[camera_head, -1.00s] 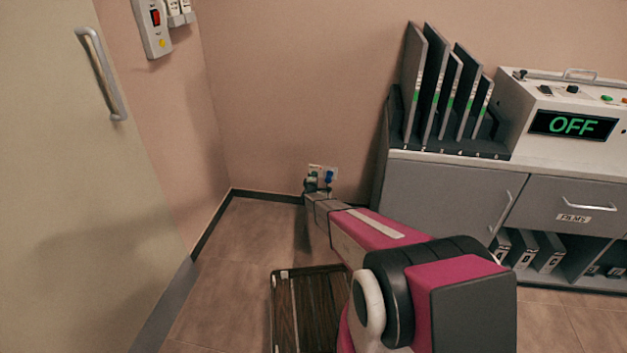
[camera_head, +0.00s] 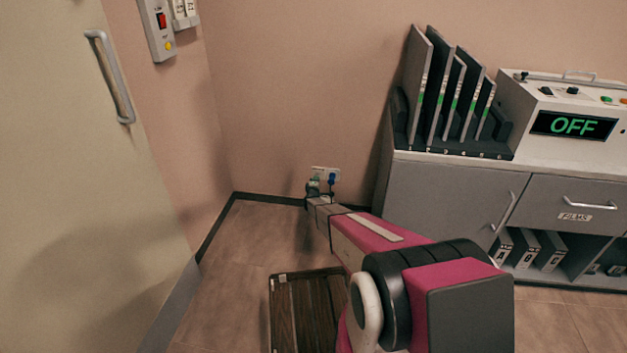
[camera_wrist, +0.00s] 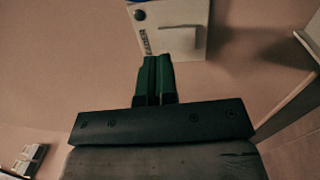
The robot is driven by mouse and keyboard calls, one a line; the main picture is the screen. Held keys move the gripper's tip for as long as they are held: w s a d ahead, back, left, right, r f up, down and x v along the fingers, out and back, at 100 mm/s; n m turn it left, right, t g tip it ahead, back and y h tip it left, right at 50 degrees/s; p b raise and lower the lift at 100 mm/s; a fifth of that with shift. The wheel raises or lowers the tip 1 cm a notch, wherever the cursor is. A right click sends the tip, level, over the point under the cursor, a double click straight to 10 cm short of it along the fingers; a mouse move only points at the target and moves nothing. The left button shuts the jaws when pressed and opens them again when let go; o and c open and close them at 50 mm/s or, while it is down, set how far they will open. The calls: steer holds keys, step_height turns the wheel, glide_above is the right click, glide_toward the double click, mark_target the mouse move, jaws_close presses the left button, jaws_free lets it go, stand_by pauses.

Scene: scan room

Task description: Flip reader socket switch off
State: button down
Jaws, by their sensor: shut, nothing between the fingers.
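The reader socket (camera_head: 323,174) is a white plate low on the back wall, with a blue plug (camera_head: 332,178) on its right side. In the wrist view its white plate (camera_wrist: 178,38), with a label that seems to say READER, fills the top middle. A small rocker-like part (camera_wrist: 197,33) shows on it, too dim to read its state. My gripper (camera_wrist: 155,60) has green fingers, shut and empty, with tips just below the plate's lower edge; I cannot tell whether they touch. In the head view my gripper (camera_head: 313,187) partly hides the socket's left side.
A grey cabinet (camera_head: 445,200) stands right of the socket, carrying a rack of upright plates (camera_head: 445,90) and a box reading OFF (camera_head: 572,124). A door (camera_head: 80,200) is at left. A red-switch panel (camera_head: 158,25) is up the left wall. A slatted wooden item (camera_head: 305,310) lies below my arm.

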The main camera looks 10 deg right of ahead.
steer(key=r+v, duration=0.2)
steer(key=v, duration=0.8)
steer(key=shift+s+r, duration=0.25)
steer(key=shift+r, duration=0.1)
